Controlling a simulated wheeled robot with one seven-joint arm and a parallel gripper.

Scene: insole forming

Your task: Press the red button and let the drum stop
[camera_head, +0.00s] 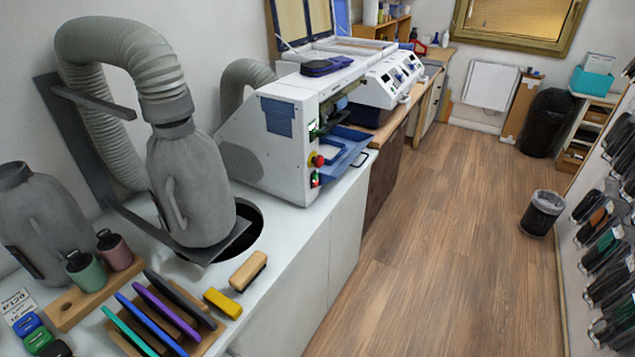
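A red button (317,160) on a yellow base sits on the front face of a white and grey machine (285,135) on the bench, left of the picture's middle. A small green-lit panel (312,129) is above it and a small dark switch with red and green (315,179) is below it. No drum can be clearly made out; the inside of the machine's opening is partly hidden, and I cannot tell whether anything turns. My gripper is not in view.
A grey canister (190,185) with a ribbed hose stands over a dark round hole in the white bench (285,240). A yellow block (223,303), a brush (248,271) and a rack of coloured tools lie in front. The wooden floor (450,240) is clear; a bin (541,213) stands right.

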